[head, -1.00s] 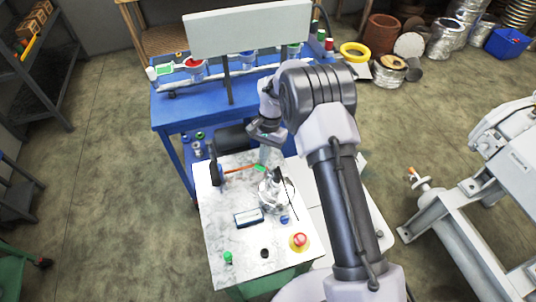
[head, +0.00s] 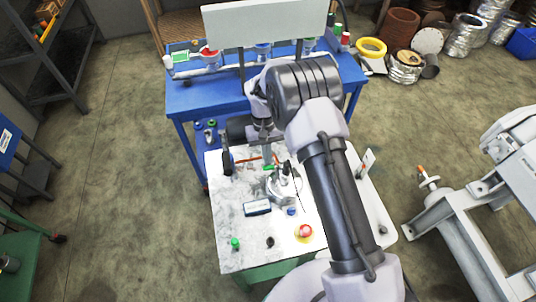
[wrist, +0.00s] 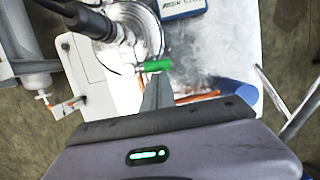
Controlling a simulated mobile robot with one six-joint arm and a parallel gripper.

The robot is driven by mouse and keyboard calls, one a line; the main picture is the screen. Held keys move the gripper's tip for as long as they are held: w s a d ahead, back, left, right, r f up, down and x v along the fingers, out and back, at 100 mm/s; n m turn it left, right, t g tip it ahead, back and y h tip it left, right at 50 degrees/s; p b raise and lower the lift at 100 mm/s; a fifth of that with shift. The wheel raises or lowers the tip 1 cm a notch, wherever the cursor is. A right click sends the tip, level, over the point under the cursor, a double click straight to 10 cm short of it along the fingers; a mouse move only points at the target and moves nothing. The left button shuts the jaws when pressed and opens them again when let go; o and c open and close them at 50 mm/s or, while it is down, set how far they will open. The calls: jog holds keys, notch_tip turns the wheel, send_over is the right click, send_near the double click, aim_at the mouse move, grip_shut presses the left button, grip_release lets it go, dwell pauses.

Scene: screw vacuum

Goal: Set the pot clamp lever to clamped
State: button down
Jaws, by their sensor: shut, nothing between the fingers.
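The metal pot (head: 283,188) stands on the white marbled worktop, and it also shows in the wrist view (wrist: 148,22) with dark fittings on top. A lever with a green grip (wrist: 157,66) sits at the pot's edge in the wrist view; I take it for the pot clamp lever. In the head view my gripper largely hides it. My gripper (head: 266,163) points down beside the pot on its far side. In the wrist view its shut fingers (wrist: 157,84) are close to the green grip; I cannot tell whether they touch it. Nothing is held.
An orange rod (wrist: 197,97) runs near the fingers from a dark upright stand (head: 227,162). A display box (head: 257,208), a red button (head: 304,231) and a green knob (head: 235,243) are on the worktop (head: 225,212). A blue bench (head: 190,103) stands behind.

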jog(key=shift+s+n, duration=0.15)
jog(key=shift+n, duration=0.25)
dwell(0.3)
jog(key=p+v, duration=0.4)
jog(key=v, duration=1.3)
jog(key=shift+r, duration=0.2)
jog(key=shift+a, duration=0.1)
jog(key=s+d+r+m+t+y+b, duration=0.2)
jog(key=s+d+r+m+t+b, duration=0.2)
jog(key=s+d+r+b, duration=0.65)
jog(key=s+d+f+m+t+b, duration=0.1)
jog(key=s+m+t, duration=0.1)
jog(key=s, duration=0.7)
jog(key=s+d+f+m+t+b, duration=0.1)
jog(key=s+m+t, duration=0.1)
jog(key=s, duration=0.7)
jog(key=shift+s+f+t+y+b, duration=0.2)
jog(key=shift+s+t+y+b, duration=0.1)
jog(key=shift+s+y+b, duration=0.1)
jog(key=shift+d, duration=0.15)
